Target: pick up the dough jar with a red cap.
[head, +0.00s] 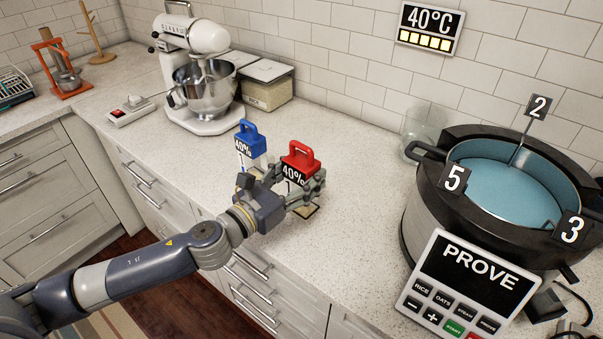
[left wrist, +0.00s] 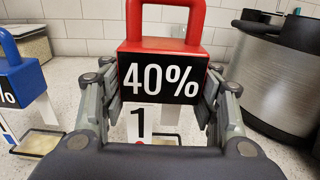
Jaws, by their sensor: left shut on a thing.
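The dough jar with a red cap (head: 299,165) stands on the counter in the head view, its black front reading 40%. In the left wrist view the red-capped jar (left wrist: 163,75) is upright between my fingers, with a white tag reading 1 below the label. My left gripper (head: 303,190) is shut on this jar, a finger on each side (left wrist: 165,98). The jar's lower part is partly hidden by my gripper in the head view. A similar jar with a blue cap (head: 249,140) stands just to the left, apart from my fingers. My right gripper is not in view.
A large round cooker (head: 425,220) with a PROVE panel (head: 468,275) stands to the right. A stand mixer (head: 205,85) and a lidded container (head: 268,92) stand behind left. A glass vessel (head: 425,128) is by the wall. The counter between jar and cooker is clear.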

